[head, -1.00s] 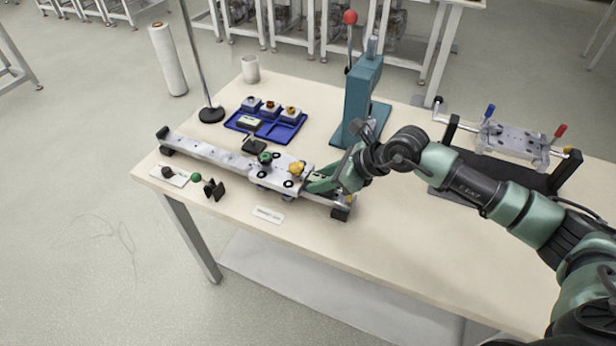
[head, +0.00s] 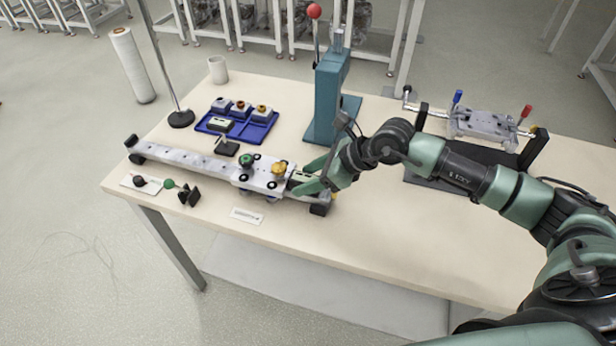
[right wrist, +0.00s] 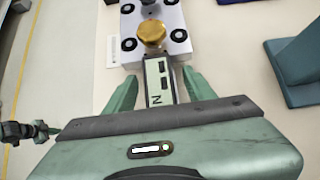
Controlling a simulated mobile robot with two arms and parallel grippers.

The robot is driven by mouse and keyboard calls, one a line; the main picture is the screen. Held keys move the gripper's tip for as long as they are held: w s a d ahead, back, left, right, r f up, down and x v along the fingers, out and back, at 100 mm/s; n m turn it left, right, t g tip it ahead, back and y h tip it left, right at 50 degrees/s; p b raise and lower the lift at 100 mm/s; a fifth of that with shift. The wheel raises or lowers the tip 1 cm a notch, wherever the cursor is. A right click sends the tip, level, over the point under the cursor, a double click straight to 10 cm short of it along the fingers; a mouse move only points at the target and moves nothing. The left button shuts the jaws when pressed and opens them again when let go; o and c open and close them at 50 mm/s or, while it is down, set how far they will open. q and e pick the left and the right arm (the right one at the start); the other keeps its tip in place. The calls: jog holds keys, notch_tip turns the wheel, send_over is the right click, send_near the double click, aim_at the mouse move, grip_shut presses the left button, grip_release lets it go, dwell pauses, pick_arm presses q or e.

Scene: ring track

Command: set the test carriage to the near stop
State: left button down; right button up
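The test carriage (head: 262,174) is a light metal plate with a green knob and a gold knob. It sits on the long rail (head: 185,158), toward the rail's right end. In the right wrist view, the carriage (right wrist: 128,30) is just beyond my fingertips, with a block with a small display (right wrist: 158,78) extending from it toward me. My right gripper (head: 304,176) is at the carriage's right side. In the right wrist view, its fingers (right wrist: 160,88) stand either side of the display block with gaps, so it is open. My left gripper is not in view.
A blue tray (head: 262,132) with small parts lies behind the rail. A teal press (head: 328,95) stands behind my right gripper. A clamp fixture (head: 485,125) is at the right. A white label (head: 246,215) and small dark parts (head: 188,196) lie in front. The front right tabletop is clear.

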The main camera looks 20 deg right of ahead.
jog(key=shift+s+d+r, duration=0.15)
jog(key=shift+d+r, duration=0.1)
jog(key=shift+r, duration=0.05)
jog(key=b+v, duration=0.1)
jog(key=v, duration=0.4)
jog(key=shift+s+d+r, duration=0.15)
jog(key=shift+s+d, duration=0.05)
jog(key=shift+d, duration=0.05)
jog(key=shift+s+d+r+b, duration=0.3)
jog(key=shift+r, duration=0.25)
